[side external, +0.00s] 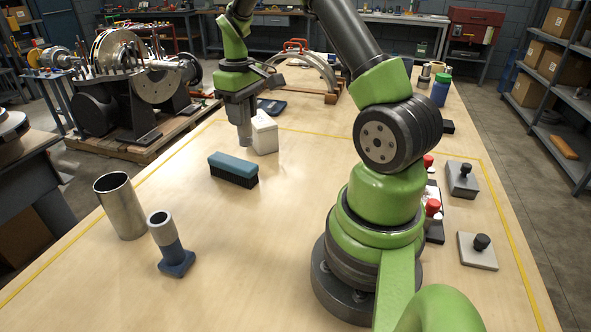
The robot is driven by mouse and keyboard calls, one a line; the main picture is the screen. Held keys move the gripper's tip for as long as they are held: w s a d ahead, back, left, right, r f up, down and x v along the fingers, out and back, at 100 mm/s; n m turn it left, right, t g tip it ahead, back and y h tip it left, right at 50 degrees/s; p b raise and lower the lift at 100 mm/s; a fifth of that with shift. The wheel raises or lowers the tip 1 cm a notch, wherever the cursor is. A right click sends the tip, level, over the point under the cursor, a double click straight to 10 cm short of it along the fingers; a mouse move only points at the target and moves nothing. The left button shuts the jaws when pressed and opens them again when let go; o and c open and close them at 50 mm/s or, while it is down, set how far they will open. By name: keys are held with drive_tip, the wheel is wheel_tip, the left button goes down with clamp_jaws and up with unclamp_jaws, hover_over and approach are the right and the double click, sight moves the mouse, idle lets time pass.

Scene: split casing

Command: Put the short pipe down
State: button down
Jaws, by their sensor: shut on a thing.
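My gripper (241,108) is over the far left part of the wooden bench, pointing down. The pipe's upper part is hidden by the jaws. Its lower end is close to the bench top, and I cannot tell whether it touches. A white block-like container (265,134) stands right beside the pipe, partly behind it; I cannot tell whether they touch.
A blue-topped brush (233,170) lies in front of the pipe. A wide metal cylinder (121,207) and a blue stand with a grey tube (171,246) are at the front left. The bench top (255,255) is clear between them and my base. Weights with knobs (462,178) lie at right.

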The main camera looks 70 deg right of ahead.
drive_tip(key=s+d, duration=0.7)
drive_tip(key=s, duration=0.3)
drive_tip(key=shift+d+f, duration=0.2)
drive_tip(key=shift+f, duration=4.75)
drive_tip(key=c, duration=0.8)
unclamp_jaws()
drive_tip(key=shift+f, duration=0.15)
drive_tip(key=shift+o, duration=0.2)
